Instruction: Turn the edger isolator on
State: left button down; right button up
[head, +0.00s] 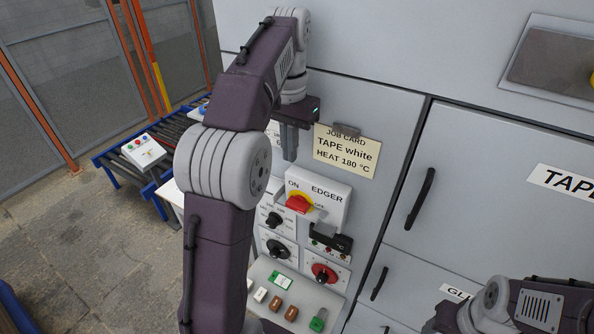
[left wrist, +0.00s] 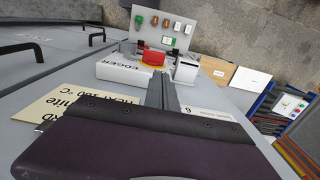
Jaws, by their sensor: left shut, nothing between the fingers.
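The edger isolator is a white box (head: 328,196) on the grey cabinet front, lettered ON and EDGER. Its red handle (head: 299,203) sits on a yellow plate at the box's left part. The handle's exact angle is hard to tell. My left gripper (head: 290,157) is shut and empty, a little above the isolator box, beside the job card. In the left wrist view the closed fingers (left wrist: 162,92) point toward the red handle (left wrist: 153,58), with the EDGER box (left wrist: 120,69) beside them. I cannot tell whether they touch it. My right gripper is out of view.
A job card (head: 346,151) hangs just right of my left gripper. Below the isolator are black knobs, a red knob (head: 324,273) and a shelf (head: 262,270) with small coloured blocks. A cabinet handle (head: 420,198) protrudes at right. A roller conveyor (head: 120,165) stands at left.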

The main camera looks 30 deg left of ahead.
pick_arm(q)
jog(key=b, duration=0.2)
send_over(291, 202)
notch_tip(291, 202, down, 7)
notch_tip(291, 202, down, 6)
jog(key=shift+a+r+p, duration=0.1)
jog(key=shift+p, duration=0.45)
jog(key=shift+f, duration=0.65)
